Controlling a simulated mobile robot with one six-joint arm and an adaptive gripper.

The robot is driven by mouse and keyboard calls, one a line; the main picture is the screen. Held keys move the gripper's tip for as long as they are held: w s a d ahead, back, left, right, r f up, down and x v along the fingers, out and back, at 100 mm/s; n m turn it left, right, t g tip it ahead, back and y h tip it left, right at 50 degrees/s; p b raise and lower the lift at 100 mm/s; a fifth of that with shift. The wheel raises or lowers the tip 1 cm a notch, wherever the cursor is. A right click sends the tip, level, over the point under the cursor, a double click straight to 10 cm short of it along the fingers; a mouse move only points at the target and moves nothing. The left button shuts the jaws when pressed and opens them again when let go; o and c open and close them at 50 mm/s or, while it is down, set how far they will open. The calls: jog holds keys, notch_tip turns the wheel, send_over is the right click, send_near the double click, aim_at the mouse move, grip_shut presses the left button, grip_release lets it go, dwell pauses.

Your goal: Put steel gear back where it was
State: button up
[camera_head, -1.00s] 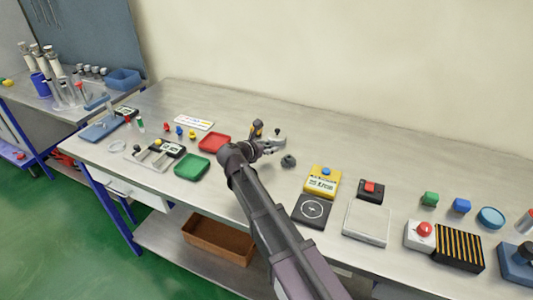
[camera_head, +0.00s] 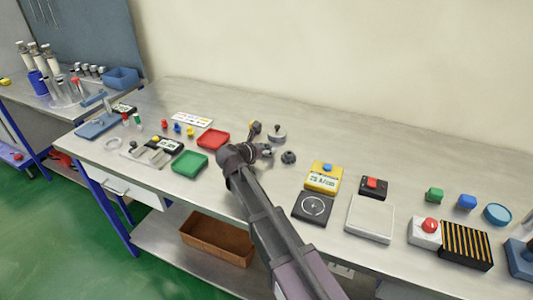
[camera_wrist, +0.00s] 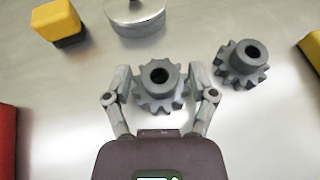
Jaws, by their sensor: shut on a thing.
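A grey steel gear (camera_wrist: 160,85) with a raised hub and a dark bore sits between the fingers of my gripper (camera_wrist: 160,92) in the wrist view. The fingers are shut on its toothed rim from both sides. Whether it touches the bench or hangs just above it is unclear. A second, similar grey gear (camera_wrist: 243,63) lies flat on the bench just right of it, apart from my fingers. In the head view my gripper (camera_head: 267,152) is low over the bench, left of the second gear (camera_head: 288,157).
A round metal piece with a knob (camera_head: 277,135) stands just behind my gripper. A red tray (camera_head: 213,139) and green tray (camera_head: 188,163) lie to the left. A yellow device (camera_head: 323,178) and black plate (camera_head: 312,208) are to the right. Bare bench lies behind these.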

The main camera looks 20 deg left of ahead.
jog(key=shift+f, duration=0.1)
dwell(0.3)
jog(key=shift+f, duration=0.15)
jog(key=o, duration=1.2)
jog(key=shift+o, duration=0.2)
jog(key=shift+r, duration=0.2)
jog(key=shift+s+a+r, duration=0.1)
jog(key=shift+s+r, duration=0.05)
jog(key=shift+s, duration=0.1)
jog(key=p+v, duration=0.4)
jog(key=v, duration=0.5)
jog(key=shift+s+r, duration=0.2)
jog(key=shift+s, duration=0.05)
jog(key=shift+p+v, duration=0.3)
jog(key=shift+v, duration=0.6)
jog(key=shift+f, duration=0.1)
